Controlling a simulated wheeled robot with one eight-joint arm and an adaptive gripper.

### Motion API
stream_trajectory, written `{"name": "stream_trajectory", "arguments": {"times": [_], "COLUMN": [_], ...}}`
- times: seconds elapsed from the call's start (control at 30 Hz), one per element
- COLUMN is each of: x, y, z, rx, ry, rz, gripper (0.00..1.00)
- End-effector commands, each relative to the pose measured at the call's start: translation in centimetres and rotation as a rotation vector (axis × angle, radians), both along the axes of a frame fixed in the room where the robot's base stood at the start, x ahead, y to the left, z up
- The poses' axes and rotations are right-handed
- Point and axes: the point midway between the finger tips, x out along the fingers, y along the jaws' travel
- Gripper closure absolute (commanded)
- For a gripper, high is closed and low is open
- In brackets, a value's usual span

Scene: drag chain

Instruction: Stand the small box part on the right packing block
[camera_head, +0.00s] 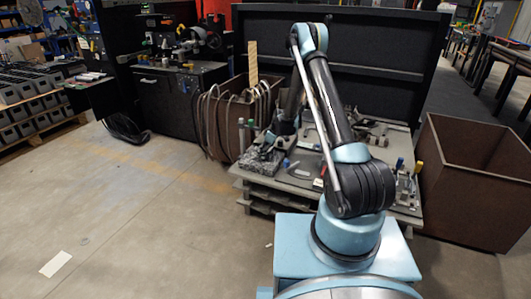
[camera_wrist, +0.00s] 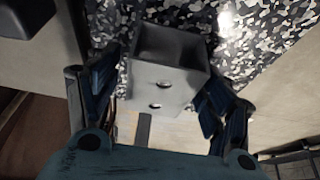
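The small box part (camera_wrist: 168,84) is a grey, open-ended box with two round holes in the face toward the wrist camera. Whether the box touches the block cannot be told. In the head view my gripper (camera_head: 277,137) is low over the left part of the work table, by the speckled packing material (camera_head: 262,158). The box is not discernible there.
The table (camera_head: 300,183) carries clamps and small tools, with several coloured handles near its edges. A large brown bin (camera_head: 470,190) stands right of it. A brown bin with hoses (camera_head: 222,130) stands behind left. The floor at left is mostly clear.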

Motion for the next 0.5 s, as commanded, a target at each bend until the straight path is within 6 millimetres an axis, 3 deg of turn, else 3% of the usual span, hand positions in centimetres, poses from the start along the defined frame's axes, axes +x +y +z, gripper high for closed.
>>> {"name": "stream_trajectory", "arguments": {"times": [0.03, 0.2, 0.3, 0.5], "x": [0.0, 0.0, 0.01, 0.01], "y": [0.0, 0.0, 0.0, -0.01], "z": [0.01, 0.01, 0.02, 0.23], "rx": [0.0, 0.0, 0.0, 0.0], "ry": [0.0, 0.0, 0.0, 0.0], "rz": [0.0, 0.0, 0.0, 0.0], "gripper": [0.4, 0.79, 0.84, 0.84]}}
